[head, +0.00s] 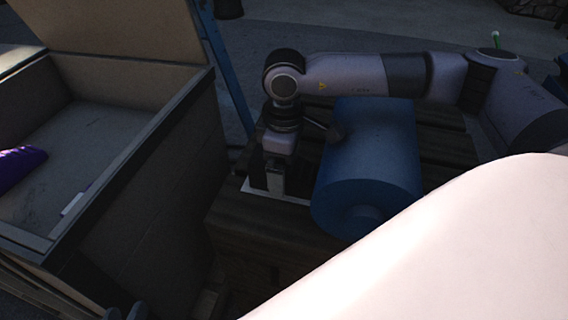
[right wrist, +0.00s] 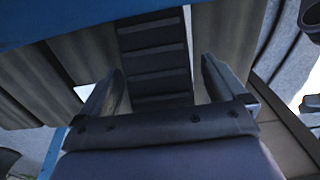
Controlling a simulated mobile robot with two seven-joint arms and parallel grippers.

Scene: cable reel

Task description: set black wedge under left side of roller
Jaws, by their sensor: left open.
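The blue roller (head: 370,165) lies on a dark slatted wooden stand; its blue surface also shows at the top left of the right wrist view (right wrist: 60,18). My right arm reaches over it from the right, and the right gripper (head: 272,182) points down beside its left side. In the right wrist view a dark ribbed piece, likely the black wedge (right wrist: 154,50), lies between the two fingers of the right gripper (right wrist: 162,75). Whether both fingers touch it is unclear. Two dark tips of my left gripper (head: 125,312) show at the bottom left edge, open and away from the roller.
A large open box (head: 150,150) stands at the left, with a purple object (head: 20,163) inside. A blue post (head: 228,75) rises behind it. The slatted stand (head: 445,145) extends right of the roller. A large pale shape covers the lower right.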

